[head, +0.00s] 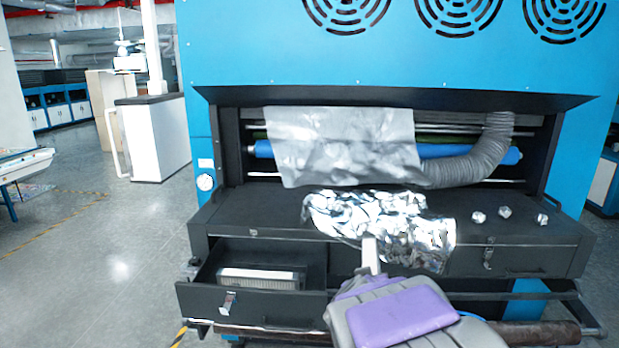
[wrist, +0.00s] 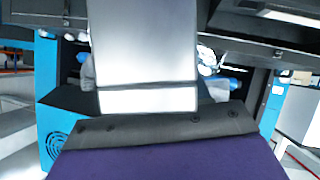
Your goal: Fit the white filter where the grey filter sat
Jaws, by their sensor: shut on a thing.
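A pale box-shaped filter with a slatted side (head: 262,278), likely the white filter, lies in the open left drawer (head: 205,300). A pale strip in the drawer shows at the top right of the wrist view (wrist: 290,18). I see no grey filter. My gripper (head: 370,250) is at the front edge of the machine's black shelf, right of the open drawer. It overlaps crumpled silver foil (head: 405,225) that hangs over that edge. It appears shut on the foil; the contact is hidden. In the wrist view a broad pale gripper part blocks the middle, with shiny foil beside it (wrist: 206,62).
A grey film sheet (head: 340,145) hangs over the blue roller, with a flexible grey duct (head: 480,160) to its right. Several small silver lumps (head: 505,212) lie on the shelf (head: 250,205) at right.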

